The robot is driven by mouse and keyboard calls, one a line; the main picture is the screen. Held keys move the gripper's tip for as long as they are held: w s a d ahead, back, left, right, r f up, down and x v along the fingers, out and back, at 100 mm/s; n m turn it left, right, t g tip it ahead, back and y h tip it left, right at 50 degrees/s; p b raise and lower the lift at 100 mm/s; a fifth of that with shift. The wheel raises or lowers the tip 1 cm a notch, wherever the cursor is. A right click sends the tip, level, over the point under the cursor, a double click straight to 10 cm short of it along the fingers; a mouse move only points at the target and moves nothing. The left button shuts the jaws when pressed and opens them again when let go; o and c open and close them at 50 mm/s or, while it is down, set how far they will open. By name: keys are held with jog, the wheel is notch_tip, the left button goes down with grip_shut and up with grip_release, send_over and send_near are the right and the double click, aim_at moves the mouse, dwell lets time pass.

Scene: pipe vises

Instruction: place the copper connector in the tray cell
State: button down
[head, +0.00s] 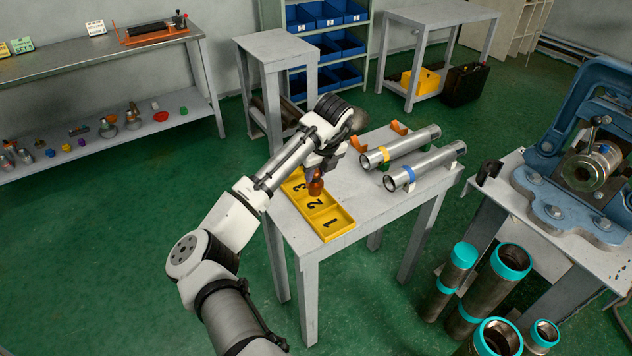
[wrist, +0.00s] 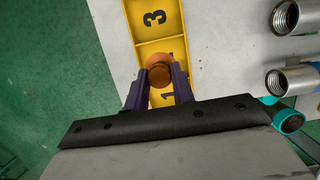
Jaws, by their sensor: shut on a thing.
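The copper connector (head: 316,186) is upright between the fingers of my gripper (head: 316,173), which is shut on it. In the wrist view, the connector (wrist: 159,76) shows as a round copper piece between the dark fingertips of my gripper (wrist: 160,74). The yellow tray (head: 345,229) lies on the grey table with cells marked 1, 2 and 3. The connector is over the tray around its middle cell, 2. The wrist view shows the 3 and part of the 1, with the 2 hidden. I cannot tell whether the connector touches the tray floor.
Two steel pipes, one with a yellow band (head: 402,147) and one with a blue band (head: 425,166), lie on the table to the right of the tray. A blue vise (head: 590,150) stands on another table at right. Teal-ended pipes (head: 497,275) stand on the floor.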

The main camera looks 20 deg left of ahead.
aim_at(318, 178)
jog(key=shift+f+p, duration=0.35)
jog(key=shift+f, duration=1.95)
jog(key=c, duration=1.2)
grip_release()
jog(key=shift+o, duration=0.2)
jog(key=b+v, duration=0.2)
jog(key=v, duration=1)
